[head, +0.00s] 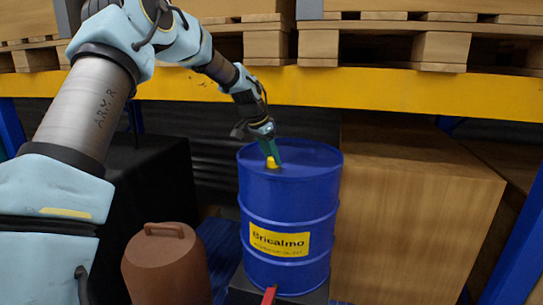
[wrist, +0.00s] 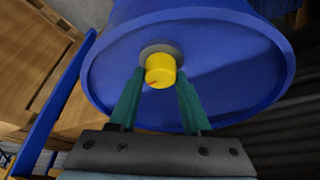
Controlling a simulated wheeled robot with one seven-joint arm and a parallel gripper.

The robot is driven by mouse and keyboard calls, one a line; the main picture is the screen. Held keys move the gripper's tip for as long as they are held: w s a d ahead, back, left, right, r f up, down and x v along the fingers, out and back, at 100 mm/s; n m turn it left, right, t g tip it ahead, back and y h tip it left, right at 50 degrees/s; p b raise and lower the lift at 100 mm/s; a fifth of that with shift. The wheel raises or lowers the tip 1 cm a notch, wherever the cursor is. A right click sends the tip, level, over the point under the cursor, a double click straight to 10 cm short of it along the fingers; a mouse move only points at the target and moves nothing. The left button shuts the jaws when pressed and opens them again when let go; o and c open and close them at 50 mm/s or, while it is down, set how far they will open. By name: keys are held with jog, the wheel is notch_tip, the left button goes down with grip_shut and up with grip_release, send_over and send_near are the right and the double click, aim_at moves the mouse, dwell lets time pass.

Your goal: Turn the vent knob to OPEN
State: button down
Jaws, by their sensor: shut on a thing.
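A blue drum (head: 290,205) with a yellow "Bricalmo" label (head: 279,240) stands upright under the shelf. The yellow vent knob (head: 272,162) sits on its top, near the rim. My gripper (head: 268,150) reaches down to the knob from above. Its green fingers (wrist: 160,78) lie on either side of the knob, shut on it. No OPEN marking is readable in either view.
A yellow shelf beam (head: 400,95) with wooden pallets (head: 440,45) runs above the drum. A large wooden box (head: 410,220) stands close to its right. A brown jug (head: 167,270) stands to the lower left. A small red piece (head: 268,297) shows at the bottom edge.

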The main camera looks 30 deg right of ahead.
jog(key=shift+c, duration=1.8)
grip_release()
jog(key=b+v, duration=0.2)
jog(key=v, duration=0.8)
jog(key=shift+r+b, duration=0.35)
jog(key=shift+a, duration=0.1)
